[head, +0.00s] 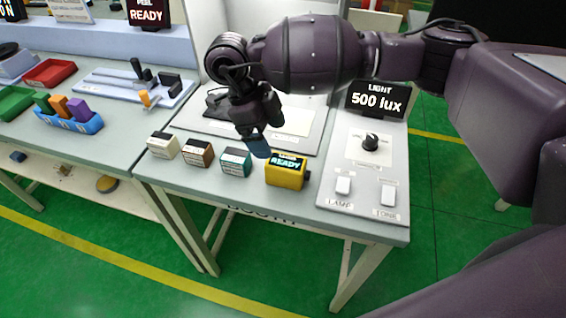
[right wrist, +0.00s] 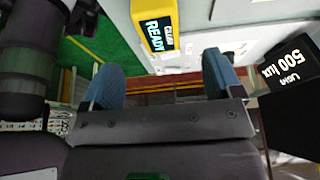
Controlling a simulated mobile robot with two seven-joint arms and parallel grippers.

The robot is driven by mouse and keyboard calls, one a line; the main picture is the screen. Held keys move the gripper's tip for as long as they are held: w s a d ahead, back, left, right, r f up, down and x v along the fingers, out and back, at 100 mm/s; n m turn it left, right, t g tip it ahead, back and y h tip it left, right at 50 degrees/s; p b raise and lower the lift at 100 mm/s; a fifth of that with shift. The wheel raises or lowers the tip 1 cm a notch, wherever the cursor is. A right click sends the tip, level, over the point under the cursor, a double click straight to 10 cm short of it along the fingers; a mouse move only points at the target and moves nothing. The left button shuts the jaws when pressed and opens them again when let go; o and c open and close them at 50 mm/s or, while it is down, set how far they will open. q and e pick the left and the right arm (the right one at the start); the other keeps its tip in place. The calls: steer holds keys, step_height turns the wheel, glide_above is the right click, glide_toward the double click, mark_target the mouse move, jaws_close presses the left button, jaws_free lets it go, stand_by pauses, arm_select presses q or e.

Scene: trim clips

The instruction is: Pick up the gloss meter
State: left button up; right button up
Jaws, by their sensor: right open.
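The gloss meter appears to be the yellow box with a dark "READY" display (head: 287,170), standing upright near the front edge of the booth table. It also shows at the top of the right wrist view (right wrist: 154,26), beyond the fingertips and roughly between them. My right gripper (head: 259,146) is open and empty, with blue finger pads, just left of and above the meter; it also shows in the right wrist view (right wrist: 162,78). It does not appear to hold the meter. My left gripper is not in view.
Left of the meter stand a teal-fronted block (head: 235,162), a brown block (head: 198,153) and a cream block (head: 163,145). To the right is a control panel (head: 362,180) with a knob and two switches; behind it is a "500 lux" display (head: 377,99).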

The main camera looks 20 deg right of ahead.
mark_target(285, 161)
steer(key=shift+d+f, duration=0.15)
steer(key=x, duration=1)
steer(key=shift+s+d+f, duration=0.1)
steer(key=shift+s, duration=0.15)
steer(key=c, duration=1.1)
